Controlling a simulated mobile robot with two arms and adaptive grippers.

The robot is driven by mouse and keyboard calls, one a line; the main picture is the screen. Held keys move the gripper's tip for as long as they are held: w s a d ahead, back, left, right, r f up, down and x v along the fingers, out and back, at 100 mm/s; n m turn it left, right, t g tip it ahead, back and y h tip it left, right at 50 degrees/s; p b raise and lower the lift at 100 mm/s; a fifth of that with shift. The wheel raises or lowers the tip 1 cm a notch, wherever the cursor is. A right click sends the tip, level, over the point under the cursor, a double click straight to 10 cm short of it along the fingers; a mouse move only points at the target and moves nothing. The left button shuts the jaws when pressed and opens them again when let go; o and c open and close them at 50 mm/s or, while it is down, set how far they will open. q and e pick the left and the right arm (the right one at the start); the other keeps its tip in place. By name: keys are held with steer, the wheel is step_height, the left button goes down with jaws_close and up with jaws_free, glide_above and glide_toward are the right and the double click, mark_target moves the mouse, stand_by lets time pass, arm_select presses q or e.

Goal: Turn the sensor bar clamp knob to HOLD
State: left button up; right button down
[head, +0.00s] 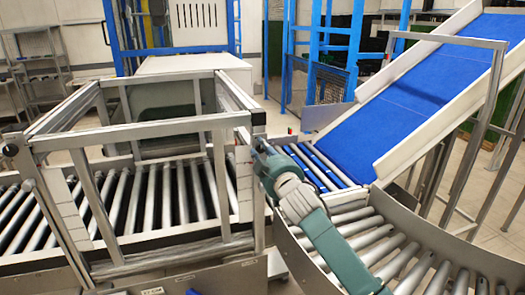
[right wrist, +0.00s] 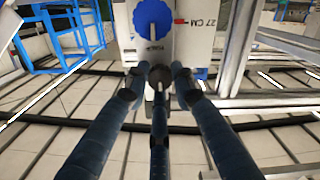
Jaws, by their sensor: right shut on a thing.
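My right arm reaches in from the lower right of the head view, and its gripper (head: 262,163) is at the right corner post of the metal frame. In the right wrist view the right gripper's dark fingers (right wrist: 160,88) close around a small dark round knob (right wrist: 160,73), mostly hidden between them. Just above it, a blue lobed knob (right wrist: 153,17) sits on a white plate (right wrist: 190,38) marked 27 CM; small lettering below that knob is too small to read. The knob cannot be made out in the head view. My left gripper is not in view.
The metal frame (head: 130,135) stands over a roller conveyor (head: 150,200). A curved roller section (head: 350,225) lies to the right, with a blue inclined belt (head: 430,75) behind it. Metal rails (right wrist: 270,102) run close to the right of the fingers in the wrist view.

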stand_by(0.3)
steer(key=c, duration=1.5)
jaws_free()
steer(key=shift+o, duration=0.2)
steer(key=shift+s, duration=0.1)
steer(key=v, duration=1.2)
